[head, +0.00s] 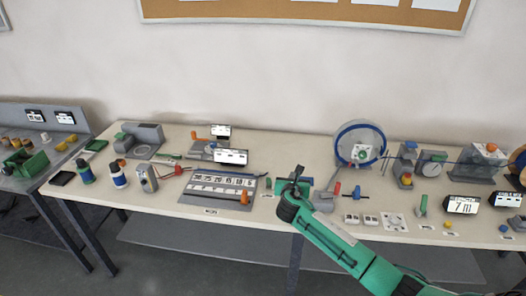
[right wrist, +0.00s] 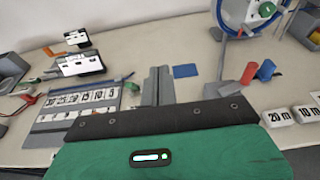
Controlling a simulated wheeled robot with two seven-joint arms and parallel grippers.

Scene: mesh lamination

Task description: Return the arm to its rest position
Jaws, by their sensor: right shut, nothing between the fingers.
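My right arm is green and comes in from the lower right of the head view. Its gripper (head: 293,183) is above the front part of the long table (head: 270,215), just right of the grey numbered board. The gripper is shut and holds nothing. My left arm and gripper are not in view.
The numbered board (head: 215,203) lies left of the gripper. A blue-rimmed wheel (head: 344,140) stands behind right. White labelled blocks (head: 351,218) and a lit "7 m" display (head: 462,205) are along the right front. The wall (head: 260,70) is behind.

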